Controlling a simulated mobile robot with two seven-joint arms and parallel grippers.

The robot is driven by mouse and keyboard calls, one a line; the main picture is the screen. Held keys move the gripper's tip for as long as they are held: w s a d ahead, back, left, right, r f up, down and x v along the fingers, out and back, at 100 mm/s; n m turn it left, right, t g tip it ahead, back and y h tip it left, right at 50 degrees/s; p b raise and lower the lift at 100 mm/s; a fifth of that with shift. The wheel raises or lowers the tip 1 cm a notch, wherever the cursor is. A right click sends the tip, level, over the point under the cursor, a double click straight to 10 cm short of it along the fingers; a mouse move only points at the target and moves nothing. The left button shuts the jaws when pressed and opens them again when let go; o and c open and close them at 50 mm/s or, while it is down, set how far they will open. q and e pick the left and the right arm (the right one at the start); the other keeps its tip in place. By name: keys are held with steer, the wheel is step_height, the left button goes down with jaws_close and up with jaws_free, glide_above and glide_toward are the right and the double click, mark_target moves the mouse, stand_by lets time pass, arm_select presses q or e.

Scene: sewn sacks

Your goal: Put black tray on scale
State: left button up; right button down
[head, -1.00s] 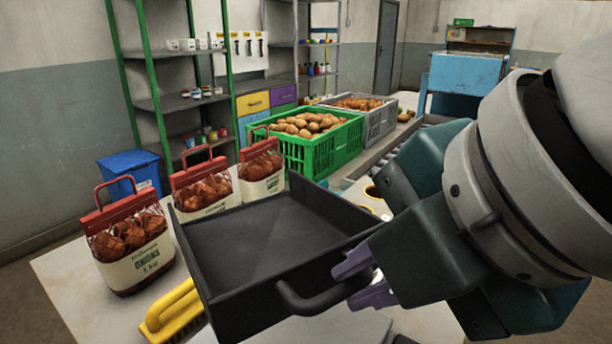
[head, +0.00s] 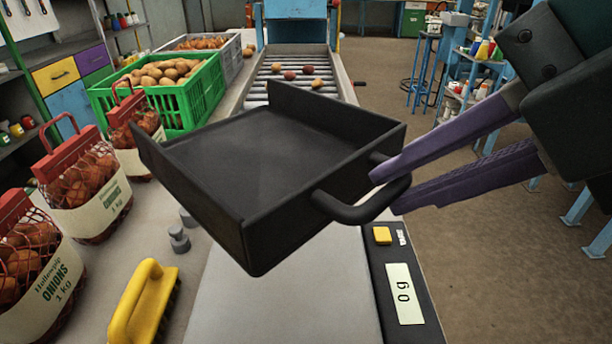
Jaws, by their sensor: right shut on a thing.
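The black tray (head: 255,150) is an empty, open-fronted box with a handle (head: 362,205) on its right side. My right gripper (head: 385,190) has its purple fingers shut on that handle and holds the tray in the air, slightly tilted. The scale's flat grey plate (head: 285,295) lies below and in front of the tray, partly hidden by it. The scale's dark panel (head: 405,290) has a yellow button and a display reading 0 g. My left gripper is not in view.
Onion sacks (head: 85,190) with red handles stand along the left. A yellow-handled brush (head: 145,300) and small grey weights (head: 178,238) lie left of the scale. A green crate of potatoes (head: 165,95), a grey crate (head: 215,50) and a roller conveyor (head: 295,70) are behind.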

steer(key=shift+d+f+b, duration=0.15)
steer(key=shift+f+b, duration=0.95)
steer(key=shift+f, duration=8.7)
steer(key=c, duration=0.9)
jaws_free()
